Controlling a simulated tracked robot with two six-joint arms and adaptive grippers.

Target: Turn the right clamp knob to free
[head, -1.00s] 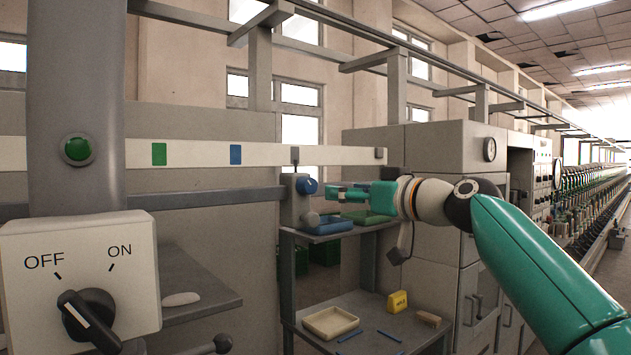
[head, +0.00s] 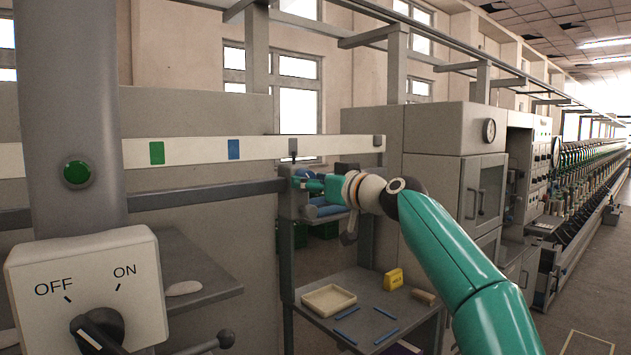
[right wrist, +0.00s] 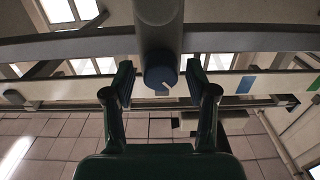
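The right clamp knob is a round blue knob with a white pointer mark (right wrist: 158,77) on a grey post. In the right wrist view it sits between the two fingers of my right gripper (right wrist: 159,70), with a visible gap on each side. The fingers are open. In the head view the right gripper (head: 311,184) is at the knob from the right and covers most of it; only a bit of blue shows. My left gripper is not in view.
A white rail (head: 200,152) with green and blue patches runs behind. An OFF/ON switch box (head: 88,290) and a green button (head: 77,173) are at the left. Below stands a shelf table with a cream tray (head: 328,299), a yellow block (head: 393,279) and blue rods.

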